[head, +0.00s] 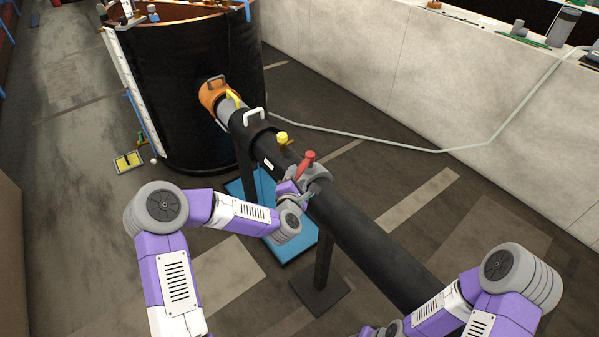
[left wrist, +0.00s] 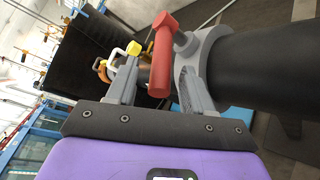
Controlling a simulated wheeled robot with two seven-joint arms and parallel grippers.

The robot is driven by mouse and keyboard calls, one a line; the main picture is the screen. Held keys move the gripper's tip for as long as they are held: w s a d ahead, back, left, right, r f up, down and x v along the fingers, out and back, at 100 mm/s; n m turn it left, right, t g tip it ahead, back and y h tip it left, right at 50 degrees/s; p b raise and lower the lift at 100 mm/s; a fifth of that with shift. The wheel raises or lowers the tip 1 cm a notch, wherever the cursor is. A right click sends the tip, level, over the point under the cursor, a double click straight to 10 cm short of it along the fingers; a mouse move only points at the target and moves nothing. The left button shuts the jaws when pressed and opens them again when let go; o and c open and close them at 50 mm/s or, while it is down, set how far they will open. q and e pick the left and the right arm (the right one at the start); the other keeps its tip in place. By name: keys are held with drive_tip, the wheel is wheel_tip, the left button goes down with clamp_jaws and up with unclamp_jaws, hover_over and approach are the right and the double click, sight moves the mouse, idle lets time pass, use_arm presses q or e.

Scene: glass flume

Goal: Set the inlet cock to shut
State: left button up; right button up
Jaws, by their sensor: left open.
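A cock with a red handle (head: 305,164) and a grey collar body (head: 318,178) sits on the black pipe (head: 362,237). My left gripper (head: 299,186) is at this handle, partly hidden in the head view. In the left wrist view, my left gripper (left wrist: 156,75) is open, with the red handle (left wrist: 162,60) showing between its two fingers. I cannot tell whether either finger touches it. The grey body (left wrist: 190,55) is beside the right finger. My right arm shows at the lower right of the head view, but its gripper does not.
Farther up the pipe are a yellow knob (head: 282,138), a white handle (head: 254,114) and an orange fitting (head: 212,93) with a yellow lever (head: 233,98) near it. The pipe joins a large black tank (head: 180,100). A pale wall (head: 400,60) runs behind.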

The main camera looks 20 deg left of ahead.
sight(299, 172)
use_arm(q)
drive_tip(key=shift+b+x, duration=0.3)
drive_tip(key=shift+x, duration=1.75)
drive_tip(key=shift+f, duration=0.1)
drive_tip(key=shift+c, duration=0.2)
clamp_jaws()
